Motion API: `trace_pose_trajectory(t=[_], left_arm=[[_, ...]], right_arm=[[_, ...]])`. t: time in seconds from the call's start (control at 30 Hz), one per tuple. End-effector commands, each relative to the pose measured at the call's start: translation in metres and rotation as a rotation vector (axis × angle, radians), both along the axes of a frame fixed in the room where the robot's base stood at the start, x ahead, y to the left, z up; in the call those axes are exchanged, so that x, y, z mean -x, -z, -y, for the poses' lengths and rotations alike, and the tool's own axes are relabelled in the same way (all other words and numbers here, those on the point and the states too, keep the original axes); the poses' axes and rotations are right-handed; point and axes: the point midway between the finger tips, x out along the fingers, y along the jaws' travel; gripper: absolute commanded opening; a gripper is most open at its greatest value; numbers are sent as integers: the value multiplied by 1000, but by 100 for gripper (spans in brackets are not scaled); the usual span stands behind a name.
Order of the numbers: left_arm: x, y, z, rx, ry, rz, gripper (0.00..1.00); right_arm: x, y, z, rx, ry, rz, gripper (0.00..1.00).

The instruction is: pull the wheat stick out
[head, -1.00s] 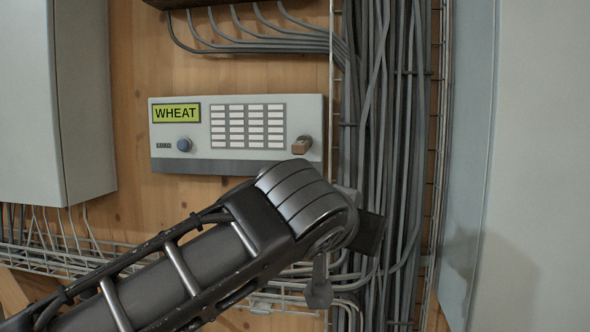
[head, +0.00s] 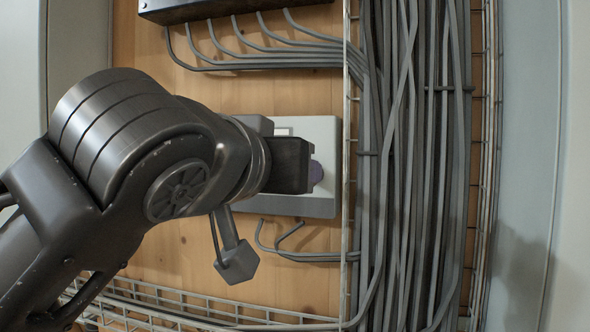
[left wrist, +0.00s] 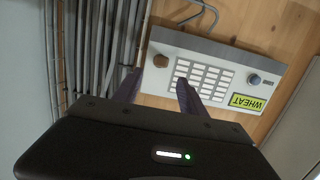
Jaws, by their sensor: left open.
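The grey-white control panel (head: 322,205) is on the wooden wall, mostly hidden by my left arm in the head view. A small brown stick (left wrist: 160,61) sits at the panel's left end there. My left gripper (left wrist: 157,90) is open, its purple fingers on either side of the stick's line, the stick appearing just beyond the tips. In the head view the gripper (head: 315,172) is in front of the panel and hides the stick.
Thick grey cable bundles (head: 415,150) run down right of the panel. Wire mesh trays (head: 200,312) lie below and beside it. A dark box (head: 235,8) with cables is above. A pale cabinet side stands at the right.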

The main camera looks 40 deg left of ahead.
Motion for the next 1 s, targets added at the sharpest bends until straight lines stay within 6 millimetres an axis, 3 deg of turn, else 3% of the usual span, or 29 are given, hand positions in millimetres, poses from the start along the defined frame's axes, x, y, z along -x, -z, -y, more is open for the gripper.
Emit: trace_pose_trajectory(t=[0.27, 0.7, 1.0], left_arm=[[-6, 1, -1, 0, 1, -1, 49], [-60, 8, -20, 0, 2, -2, 49], [-74, 12, -25, -1, 1, 0, 49]], right_arm=[[0, -2, 0, 0, 0, 0, 36], [2, -15, 1, 4, 1, -6, 36], [2, -17, 1, 5, 3, -7, 36]])
